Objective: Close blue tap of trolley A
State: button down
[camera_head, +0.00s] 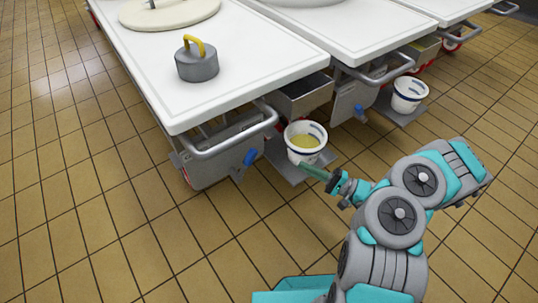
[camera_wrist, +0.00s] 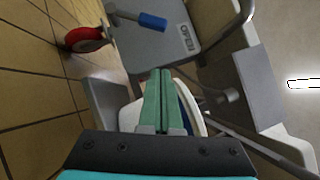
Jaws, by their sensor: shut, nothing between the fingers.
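The nearest trolley (camera_head: 228,95) has a white top and a blue tap handle (camera_head: 249,158) low on its front. I cannot read which letter it bears. In the wrist view the blue handle (camera_wrist: 152,22) sits on a metal lever, beside a grey plate (camera_wrist: 190,42) that seems to read OPEN. My gripper (camera_head: 303,165) has green fingers, shut and empty. It is right of the handle and apart from it, in front of a white bucket (camera_head: 295,153) holding yellowish liquid. In the wrist view the fingertips (camera_wrist: 158,72) are below the handle and hide part of the bucket (camera_wrist: 129,117).
A grey weight with a yellow handle (camera_head: 198,65) stands on the trolley top. A second trolley (camera_head: 340,30), with its own blue tap (camera_head: 360,112) and bucket (camera_head: 408,96), stands to the right. A red wheel (camera_wrist: 86,39) is near the handle. Tiled floor (camera_head: 90,215) is clear at left.

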aim_at(246, 164)
jog(key=s+a+r+b+x, duration=0.1)
jog(key=s+x, duration=0.1)
jog(key=x, duration=1.1)
jog(key=shift+s, duration=0.3)
jog(key=shift+d+r, duration=0.1)
jog(key=shift+d, duration=0.05)
